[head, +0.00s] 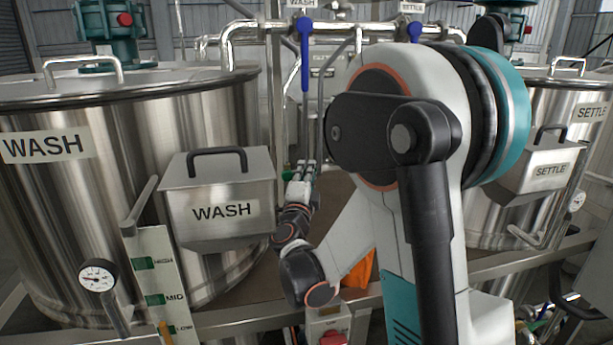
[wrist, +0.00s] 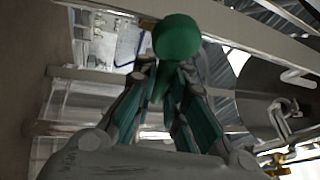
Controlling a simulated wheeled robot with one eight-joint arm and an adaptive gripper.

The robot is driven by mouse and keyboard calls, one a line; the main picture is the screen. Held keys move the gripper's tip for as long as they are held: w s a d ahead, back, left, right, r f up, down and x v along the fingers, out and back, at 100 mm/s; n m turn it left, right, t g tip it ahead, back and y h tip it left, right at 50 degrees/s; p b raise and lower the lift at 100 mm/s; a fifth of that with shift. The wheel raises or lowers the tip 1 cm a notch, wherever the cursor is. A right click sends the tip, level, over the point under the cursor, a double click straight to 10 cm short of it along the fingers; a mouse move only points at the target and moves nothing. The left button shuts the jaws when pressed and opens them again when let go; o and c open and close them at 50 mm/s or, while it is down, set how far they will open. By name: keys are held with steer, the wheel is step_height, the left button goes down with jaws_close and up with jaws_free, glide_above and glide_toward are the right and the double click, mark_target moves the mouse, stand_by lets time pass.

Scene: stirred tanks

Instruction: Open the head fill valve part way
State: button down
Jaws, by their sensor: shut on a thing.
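My gripper (head: 303,178) is in the middle of the head view, in the gap between the two tanks, and its fingers point away from the camera. In the wrist view its two fingers (wrist: 170,75) close on a green round-ended handle (wrist: 177,37), with the rounded end showing past the fingertips. No label shows on this handle, so I cannot read whether it is the head fill valve. The fingers hide its lower part and whatever it is fixed to. How far the valve is turned cannot be told.
The WASH tank (head: 100,185) with its lidded box (head: 218,205) stands at left, close to my forearm. The SETTLE tank (head: 567,120) stands at right. Blue levers (head: 305,60) hang from the overhead pipe (head: 340,30). A steel rail (head: 250,318) runs in front.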

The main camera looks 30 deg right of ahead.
steer(key=shift+w+a+r+n+t+y+b, duration=0.1)
steer(key=shift+r+n+t+y+b, duration=0.2)
steer(key=shift+n, duration=0.7)
steer(key=shift+s+a+r+n+t+y+b, duration=0.15)
steer(key=shift+r+n+t, duration=0.3)
steer(key=shift+n, duration=0.55)
steer(key=shift+w+a+r+n+t+y+b, duration=0.15)
steer(key=shift+n+t, duration=0.3)
steer(key=shift+n, duration=0.55)
steer(key=shift+r, duration=0.1)
steer(key=c, duration=1.6)
jaws_free()
steer(key=shift+c, duration=0.2)
steer(key=v, duration=1.2)
steer(key=shift+d, duration=0.1)
